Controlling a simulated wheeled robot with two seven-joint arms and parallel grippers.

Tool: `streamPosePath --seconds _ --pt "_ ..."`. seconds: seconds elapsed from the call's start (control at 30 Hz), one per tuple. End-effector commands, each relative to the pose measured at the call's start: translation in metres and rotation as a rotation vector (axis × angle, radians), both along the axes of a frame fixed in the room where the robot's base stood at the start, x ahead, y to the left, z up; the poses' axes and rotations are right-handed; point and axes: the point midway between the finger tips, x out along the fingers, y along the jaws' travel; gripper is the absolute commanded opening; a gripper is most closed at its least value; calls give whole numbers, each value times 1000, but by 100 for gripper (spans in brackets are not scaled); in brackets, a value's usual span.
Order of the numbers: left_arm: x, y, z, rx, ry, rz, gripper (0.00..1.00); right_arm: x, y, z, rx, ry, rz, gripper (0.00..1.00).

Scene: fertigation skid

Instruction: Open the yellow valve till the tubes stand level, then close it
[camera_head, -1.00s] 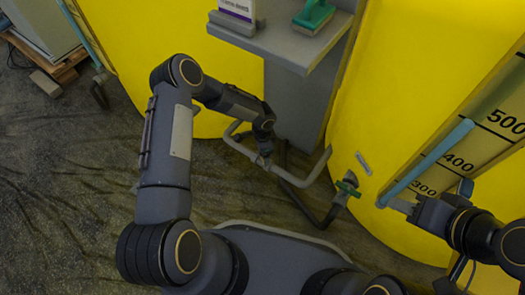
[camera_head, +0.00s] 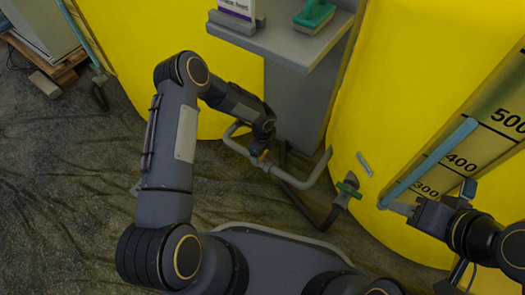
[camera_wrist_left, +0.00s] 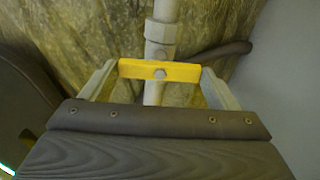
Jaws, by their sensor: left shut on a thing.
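The yellow valve handle (camera_wrist_left: 160,70) lies crosswise over the grey pipe (camera_wrist_left: 161,32) in the left wrist view. My left gripper (camera_wrist_left: 158,76) is shut on it, with one pale finger at each end. In the head view my left gripper (camera_head: 262,153) reaches down to the grey pipe (camera_head: 297,182) between the tanks, and hides the handle. A blue sight tube (camera_head: 430,162) runs up the right tank beside a scale, with its blue ending between 400 and 500. Another blue tube (camera_head: 82,36) is on the left tank. My right gripper (camera_head: 402,207) is near the right tube's lower end; its jaws are unclear.
A green-handled valve (camera_head: 348,190) sits low on the right yellow tank (camera_head: 370,110). A grey shelf (camera_head: 285,45) above the pipe carries a labelled container (camera_head: 237,10) and a green-topped brush-like item (camera_head: 314,14). Wrinkled dark ground (camera_head: 70,190) is free at left.

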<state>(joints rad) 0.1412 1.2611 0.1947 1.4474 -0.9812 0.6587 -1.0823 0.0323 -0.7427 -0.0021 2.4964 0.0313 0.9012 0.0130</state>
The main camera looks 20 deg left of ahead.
Motion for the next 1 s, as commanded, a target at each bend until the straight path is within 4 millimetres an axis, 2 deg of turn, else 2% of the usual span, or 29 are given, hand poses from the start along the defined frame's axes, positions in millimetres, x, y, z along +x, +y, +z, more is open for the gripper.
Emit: streamPosePath --seconds 0.23,0.7,0.73,0.8,0.87,1.0 --pt "0 1 0 2 -1 -64 59 0 0 0 0 0 0 38" --pt "0 1 0 3 -1 -79 59 0 0 0 0 0 0 38" --pt "0 1 0 3 -1 -80 84 0 0 0 0 0 0 38" --pt "0 1 0 2 -1 -79 94 0 0 0 0 0 0 38" --pt "0 1 0 2 -1 -78 100 0 0 0 0 0 0 38" --pt "0 0 0 1 0 -77 100 0 0 0 0 0 0 38"
